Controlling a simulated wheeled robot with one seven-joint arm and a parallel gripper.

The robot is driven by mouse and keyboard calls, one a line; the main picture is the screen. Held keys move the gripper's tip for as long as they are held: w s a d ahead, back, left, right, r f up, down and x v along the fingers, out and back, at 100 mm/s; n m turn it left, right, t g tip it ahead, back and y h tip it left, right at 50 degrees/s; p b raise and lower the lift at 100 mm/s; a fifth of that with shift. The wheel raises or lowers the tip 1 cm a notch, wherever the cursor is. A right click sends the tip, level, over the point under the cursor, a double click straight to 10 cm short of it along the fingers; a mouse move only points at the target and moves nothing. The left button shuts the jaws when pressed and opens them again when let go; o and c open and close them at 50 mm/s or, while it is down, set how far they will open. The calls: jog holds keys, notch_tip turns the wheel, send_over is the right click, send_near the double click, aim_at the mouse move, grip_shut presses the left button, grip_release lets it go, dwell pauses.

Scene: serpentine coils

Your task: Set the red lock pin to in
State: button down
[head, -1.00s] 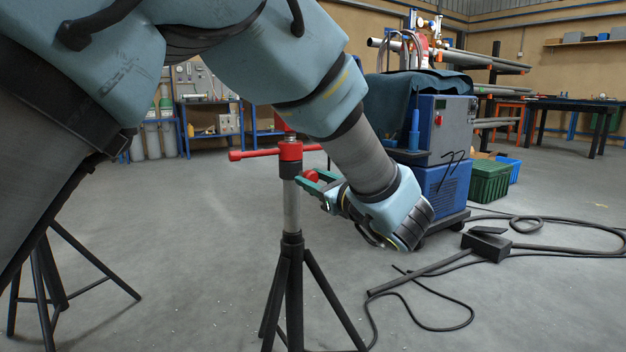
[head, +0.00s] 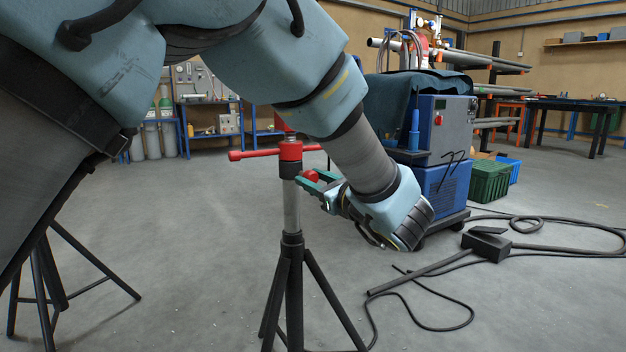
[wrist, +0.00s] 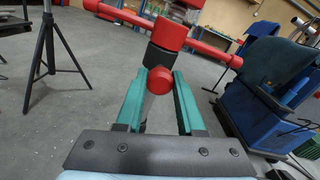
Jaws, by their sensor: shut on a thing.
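The red lock pin shows in the head view (head: 311,175) as a small red knob on the side of a jack stand, just below its red collar. In the wrist view the round red pin head (wrist: 160,80) sits between the two green fingers of my gripper (wrist: 159,84). My gripper also shows in the head view (head: 313,185), reaching the stand from the right. It is shut on the pin. The jack stand (head: 292,208) is upright on black tripod legs, with a red T-handle (head: 290,151) at its top. The pin's shaft is hidden behind its head.
A blue welding machine (head: 440,170) with a dark cloth stands behind to the right, beside a green crate (head: 490,181). Black cables and a dark metal piece (head: 487,243) lie on the floor at right. Another tripod stand (head: 50,275) is at left. The floor between is clear.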

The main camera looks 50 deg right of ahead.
dwell(0.3)
jog(key=shift+p+x, duration=0.3)
jog(key=shift+x, duration=1.1)
jog(key=c, duration=0.5)
grip_release()
jog(key=p+v, duration=0.1)
jog(key=v, duration=0.9)
jog(key=shift+s+a+p, duration=0.15)
jog(key=shift+s+p, duration=0.2)
jog(key=shift+s, duration=0.05)
jog(key=shift+w, duration=0.15)
